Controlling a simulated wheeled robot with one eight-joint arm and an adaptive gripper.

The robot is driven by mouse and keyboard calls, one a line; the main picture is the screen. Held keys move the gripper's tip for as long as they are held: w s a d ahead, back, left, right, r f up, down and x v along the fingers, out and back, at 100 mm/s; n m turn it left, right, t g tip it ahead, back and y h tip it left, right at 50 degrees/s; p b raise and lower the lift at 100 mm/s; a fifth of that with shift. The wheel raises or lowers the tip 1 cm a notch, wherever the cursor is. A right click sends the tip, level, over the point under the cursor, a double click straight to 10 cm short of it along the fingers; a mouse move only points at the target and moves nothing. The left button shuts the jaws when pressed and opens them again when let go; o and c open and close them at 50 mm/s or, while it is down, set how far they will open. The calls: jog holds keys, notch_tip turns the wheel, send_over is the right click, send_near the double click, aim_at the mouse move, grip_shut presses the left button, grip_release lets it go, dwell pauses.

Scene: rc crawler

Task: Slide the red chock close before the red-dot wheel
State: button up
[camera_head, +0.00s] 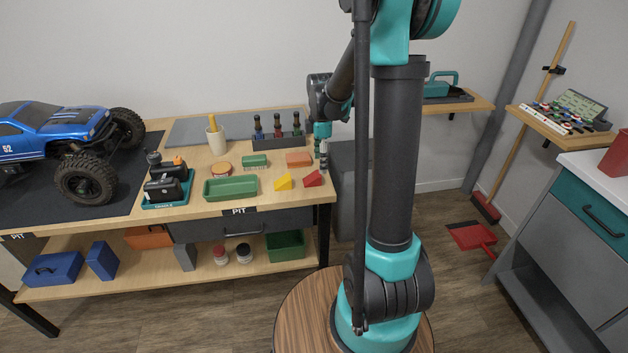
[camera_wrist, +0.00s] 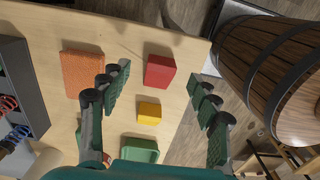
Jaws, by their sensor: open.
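The red chock (camera_head: 313,179) lies near the right front corner of the workbench, beside the yellow chock (camera_head: 283,183). In the wrist view the red chock (camera_wrist: 160,71) shows between and beyond my open fingers, with the yellow chock (camera_wrist: 150,112) below it. My gripper (camera_head: 322,150) is open and empty above the bench's right end, apart from the red chock; it also shows in the wrist view (camera_wrist: 161,84). The blue crawler (camera_head: 48,125) stands on a dark mat at the left, with a front wheel (camera_head: 86,178) facing me. I cannot make out a red dot on any wheel.
A green tray (camera_head: 231,188), a charger with black packs (camera_head: 166,188) and a small green block (camera_head: 255,161) lie between chocks and crawler. The dark mat (camera_head: 100,208) has bare room before the crawler.

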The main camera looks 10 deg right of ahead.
aim_at(312, 179)
jog(key=shift+s+a+f, duration=0.1)
jog(key=shift+a+f, duration=0.05)
jog(key=shift+f, duration=1.3)
jog(key=shift+s+a+f, duration=0.1)
jog(key=shift+f, duration=1.35)
jog(key=c, duration=1.3)
jog(key=shift+r, duration=0.1)
